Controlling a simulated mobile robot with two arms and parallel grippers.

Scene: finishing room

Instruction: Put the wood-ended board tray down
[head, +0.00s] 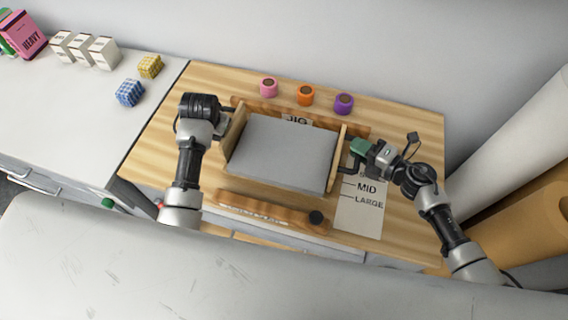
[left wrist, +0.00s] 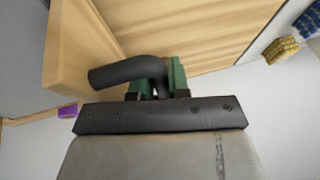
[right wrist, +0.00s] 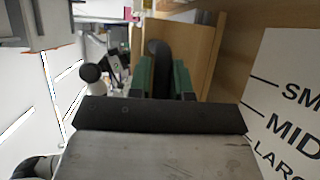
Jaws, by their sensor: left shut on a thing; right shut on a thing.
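The board tray, with a grey board surface (head: 283,153) between two pale wood ends, is level over the middle of the wooden bench top in the head view. I cannot tell whether its underside touches the bench. My left gripper (head: 223,132) is at the tray's left end, and its green fingers (left wrist: 157,80) are shut on a black curved handle (left wrist: 125,72). My right gripper (head: 352,158) is at the right wood end (head: 338,160); its green fingers (right wrist: 162,78) are shut on the other black handle (right wrist: 157,55). The left handle is mostly hidden in the head view.
A wooden strip with a JIG label (head: 297,119) lies behind the tray, and a wooden bar (head: 265,209) with a black knob lies in front. A size card (head: 362,215) lies at right. Pink (head: 268,88), orange (head: 305,95) and purple (head: 344,104) rolls stand behind.

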